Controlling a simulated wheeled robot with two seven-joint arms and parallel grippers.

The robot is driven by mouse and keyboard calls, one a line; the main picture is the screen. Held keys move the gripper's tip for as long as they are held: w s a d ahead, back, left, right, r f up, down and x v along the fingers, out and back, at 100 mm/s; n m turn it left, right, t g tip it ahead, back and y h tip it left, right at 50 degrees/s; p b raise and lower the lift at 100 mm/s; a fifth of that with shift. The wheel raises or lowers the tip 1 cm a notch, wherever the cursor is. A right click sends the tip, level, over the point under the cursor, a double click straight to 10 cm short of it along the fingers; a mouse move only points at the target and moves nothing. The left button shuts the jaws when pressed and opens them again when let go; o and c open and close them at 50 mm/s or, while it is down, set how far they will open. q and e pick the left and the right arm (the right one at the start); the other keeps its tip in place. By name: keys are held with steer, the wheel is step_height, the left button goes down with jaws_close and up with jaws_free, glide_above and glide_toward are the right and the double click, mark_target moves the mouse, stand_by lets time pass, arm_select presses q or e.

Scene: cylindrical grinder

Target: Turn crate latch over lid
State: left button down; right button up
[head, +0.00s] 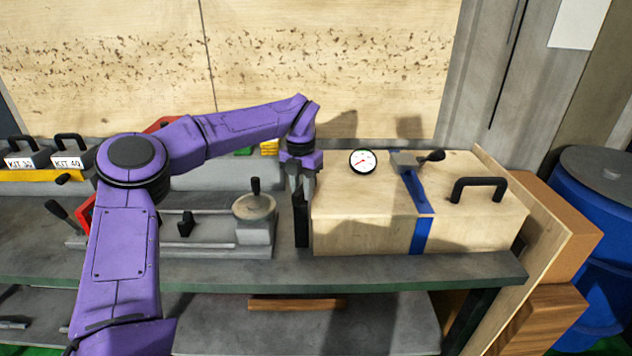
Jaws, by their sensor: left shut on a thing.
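A pale wooden crate (365,234) with a lid (350,190) stands on the grey bench. A black handle (480,184) is on the lid. A blue strap (421,235) runs over the lid and down the front, with a grey clamp and black knob (432,155) on top. A dark upright piece (301,222) stands at the crate's left end; I cannot tell whether it is the latch. My left gripper (302,190) points down and is shut on this piece, its fingers partly hidden in shadow. My right gripper is out of view.
A round dial gauge (363,161) shows at the lid's back edge. Left of the crate is a grey fixture with a round top (254,207). Wooden blocks (555,235) and a blue barrel (607,220) stand at the right. The narrow front strip of the bench is clear.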

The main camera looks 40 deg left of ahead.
arm_select(q)
steer(key=m+p, duration=0.2)
steer(key=m, duration=0.1)
steer(key=m+p, duration=0.1)
steer(key=p, duration=0.1)
steer(key=shift+d+r+m, duration=0.2)
steer(key=shift+r+m, duration=0.05)
steer(key=shift+m, duration=0.05)
steer(key=shift+d+f+m+p, duration=0.15)
steer(key=shift+m+p, duration=1.25)
steer(key=shift+m, duration=0.6)
steer(key=c, duration=1)
jaws_free()
steer(key=shift+f, duration=0.1)
steer(key=shift+o, duration=0.2)
step_height(320, 180, up, 11)
steer(key=b, duration=0.1)
steer(key=shift+f, duration=0.2)
